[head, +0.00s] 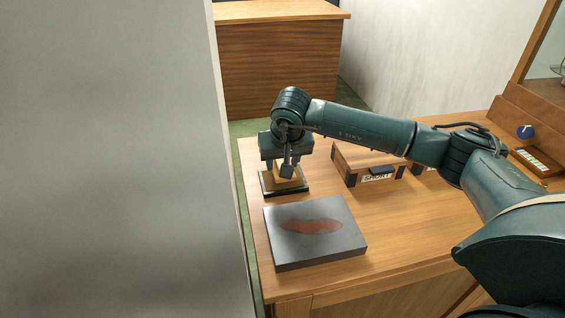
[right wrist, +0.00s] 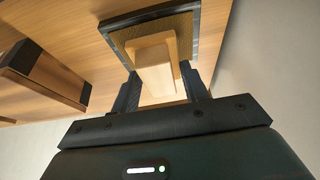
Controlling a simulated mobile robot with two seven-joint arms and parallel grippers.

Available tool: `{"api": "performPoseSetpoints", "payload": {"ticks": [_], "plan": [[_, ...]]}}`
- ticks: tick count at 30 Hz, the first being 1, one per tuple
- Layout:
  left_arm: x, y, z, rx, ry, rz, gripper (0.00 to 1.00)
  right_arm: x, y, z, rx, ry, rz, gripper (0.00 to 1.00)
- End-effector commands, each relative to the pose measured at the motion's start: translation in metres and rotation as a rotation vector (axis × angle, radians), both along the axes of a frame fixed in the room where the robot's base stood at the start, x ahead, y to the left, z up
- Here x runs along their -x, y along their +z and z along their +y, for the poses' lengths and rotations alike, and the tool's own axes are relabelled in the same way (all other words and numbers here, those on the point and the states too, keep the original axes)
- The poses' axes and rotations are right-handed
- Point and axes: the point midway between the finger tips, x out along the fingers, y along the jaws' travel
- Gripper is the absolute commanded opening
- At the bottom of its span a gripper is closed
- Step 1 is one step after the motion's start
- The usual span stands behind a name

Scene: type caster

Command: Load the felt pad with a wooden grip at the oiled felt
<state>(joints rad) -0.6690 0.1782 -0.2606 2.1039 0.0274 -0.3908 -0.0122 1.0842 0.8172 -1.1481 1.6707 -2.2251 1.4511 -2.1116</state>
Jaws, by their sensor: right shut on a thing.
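My right gripper (head: 286,168) is shut on the light wooden grip (right wrist: 155,66) of the felt pad, with one finger on each side of it in the right wrist view. The grip also shows in the head view (head: 288,173), partly hidden by the gripper. Below it is a brown, felt-like square (right wrist: 184,28) inside a dark-edged tray (head: 284,192) on the table. I cannot tell whether the pad's underside touches the felt. My left gripper is not in view.
A grey slab (head: 284,252) with a reddish-brown patch lies in front of the tray. A wooden case (head: 353,160) labelled "SHORT" stands to the right, beneath my right arm. A tall grey surface (head: 110,150) fills the left side. Bare tabletop (head: 415,225) lies right of the slab.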

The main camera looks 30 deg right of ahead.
Motion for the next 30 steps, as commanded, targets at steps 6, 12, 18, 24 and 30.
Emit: {"api": "performPoseSetpoints", "payload": {"ticks": [6, 12, 18, 24, 30], "plan": [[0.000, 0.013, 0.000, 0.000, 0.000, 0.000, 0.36, 0.000, 0.022, 0.000, 0.000, 0.000, -0.002, 0.27], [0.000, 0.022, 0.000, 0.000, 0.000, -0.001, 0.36, 0.000, 0.037, 0.000, 0.000, 0.000, -0.003, 0.27], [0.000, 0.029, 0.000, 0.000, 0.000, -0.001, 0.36, 0.000, 0.050, 0.000, 0.000, 0.000, -0.002, 0.27], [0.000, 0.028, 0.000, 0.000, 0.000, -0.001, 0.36, 0.000, 0.050, 0.000, 0.000, 0.000, -0.002, 0.27], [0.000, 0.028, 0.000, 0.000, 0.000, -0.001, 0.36, 0.000, 0.050, 0.000, 0.000, 0.000, -0.002, 0.27]]}}
